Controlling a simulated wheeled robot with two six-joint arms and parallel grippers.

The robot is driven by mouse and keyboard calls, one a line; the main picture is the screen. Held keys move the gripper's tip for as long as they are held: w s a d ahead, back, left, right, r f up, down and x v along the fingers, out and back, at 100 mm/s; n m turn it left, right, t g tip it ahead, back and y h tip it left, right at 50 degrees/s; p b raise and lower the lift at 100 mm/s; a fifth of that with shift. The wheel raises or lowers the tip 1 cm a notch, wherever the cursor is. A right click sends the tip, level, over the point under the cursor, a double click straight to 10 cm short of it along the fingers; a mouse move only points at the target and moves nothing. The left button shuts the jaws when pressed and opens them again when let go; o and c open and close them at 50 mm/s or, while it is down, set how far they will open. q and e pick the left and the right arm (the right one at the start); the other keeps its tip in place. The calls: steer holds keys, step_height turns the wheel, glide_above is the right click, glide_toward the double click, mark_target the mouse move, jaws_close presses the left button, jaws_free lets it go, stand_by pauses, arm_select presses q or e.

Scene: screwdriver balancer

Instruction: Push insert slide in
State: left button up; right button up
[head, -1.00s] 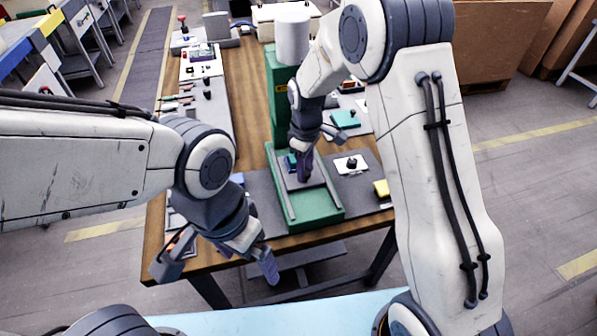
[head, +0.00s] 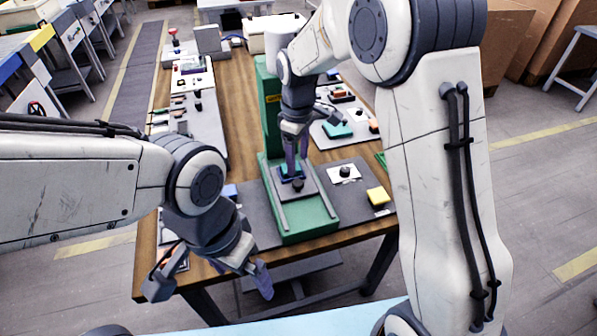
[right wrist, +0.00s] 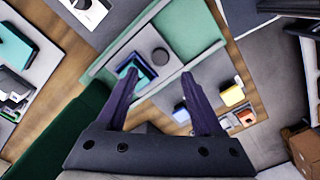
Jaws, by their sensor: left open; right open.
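The green press (head: 269,110) stands on the table, its green base (head: 307,228) toward me. A grey slide plate (head: 309,188) with a dark round knob (head: 298,185) lies between two rails on the base. A teal and blue insert (head: 290,173) sits on the plate behind the knob, partly covered by my right gripper. My right gripper (head: 295,160) is open, just above the insert. My left gripper (head: 210,280) is open and empty at the table's front edge.
A yellow block (head: 377,195) and a white card with a black knob (head: 345,173) lie right of the base. A teal block (head: 337,130) lies farther back. The grey mat (head: 250,208) left of the base is partly bare.

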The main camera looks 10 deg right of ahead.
steer(key=shift+r, duration=1.5)
